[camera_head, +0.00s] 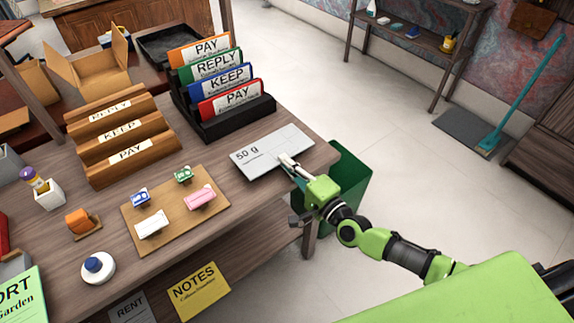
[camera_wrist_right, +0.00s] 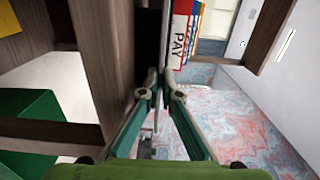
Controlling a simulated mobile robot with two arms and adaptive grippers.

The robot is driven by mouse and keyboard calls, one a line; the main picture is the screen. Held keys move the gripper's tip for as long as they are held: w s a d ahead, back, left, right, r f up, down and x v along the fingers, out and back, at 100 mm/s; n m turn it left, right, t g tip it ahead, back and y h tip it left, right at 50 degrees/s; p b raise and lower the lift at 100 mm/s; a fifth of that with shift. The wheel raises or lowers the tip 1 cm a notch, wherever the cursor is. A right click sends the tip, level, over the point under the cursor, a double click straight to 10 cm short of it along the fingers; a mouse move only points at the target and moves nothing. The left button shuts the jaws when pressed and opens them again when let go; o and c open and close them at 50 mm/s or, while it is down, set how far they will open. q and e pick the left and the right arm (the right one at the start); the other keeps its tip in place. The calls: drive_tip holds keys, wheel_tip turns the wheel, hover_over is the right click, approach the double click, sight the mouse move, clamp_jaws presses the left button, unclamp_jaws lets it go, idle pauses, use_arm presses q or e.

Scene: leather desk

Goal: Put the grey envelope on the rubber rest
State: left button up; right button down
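The grey envelope (camera_head: 262,148), pale and marked "50 g", is at the right corner of the desk. I cannot tell whether it rests on the wood or is just above it. My right gripper (camera_head: 287,160) is at its near right edge, one finger showing over the top. In the right wrist view the fingertips (camera_wrist_right: 159,76) are nearly together, with the thin envelope edge (camera_wrist_right: 166,40) between them. My left gripper is out of view. I cannot tell for sure which thing is the rubber rest.
A tan board (camera_head: 178,228) bears several small coloured pieces. A black rack (camera_head: 237,122) with PAY, REPLY and KEEP cards stands behind the envelope. A wooden sorter (camera_head: 128,150) stands left. A green bin (camera_head: 350,170) is beside the desk. Bare desk lies between board and envelope.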

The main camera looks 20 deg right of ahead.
drive_tip(key=c, duration=2.7)
unclamp_jaws()
drive_tip(key=shift+f, duration=0.15)
drive_tip(key=shift+o, duration=0.7)
